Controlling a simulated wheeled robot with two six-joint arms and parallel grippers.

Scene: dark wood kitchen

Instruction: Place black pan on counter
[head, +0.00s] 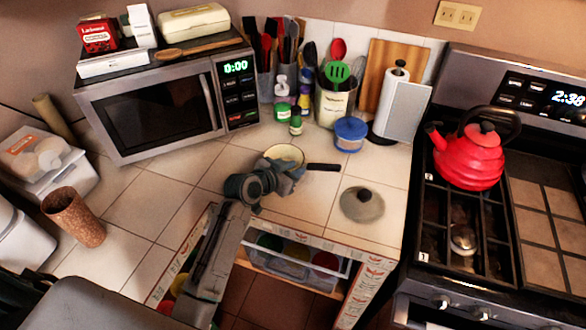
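A small pan (285,153) with a cream inside and a black handle (323,167) shows on or just above the tiled counter (196,182), in front of the utensil holders. Its handle points right. My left gripper (288,172) is at the near side of the pan and covers part of its rim and outer wall. The fingertips are partly hidden by the wrist, so I cannot tell whether they are closed on the pan. I cannot tell whether the pan's base touches the counter. My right gripper is not in view.
A glass lid (362,204) lies right of the pan. A blue-lidded container (350,133) and a green-capped bottle (296,122) stand behind it. A microwave (153,104) stands left; a red kettle (468,158) is on the stove. An open drawer (292,268) is below.

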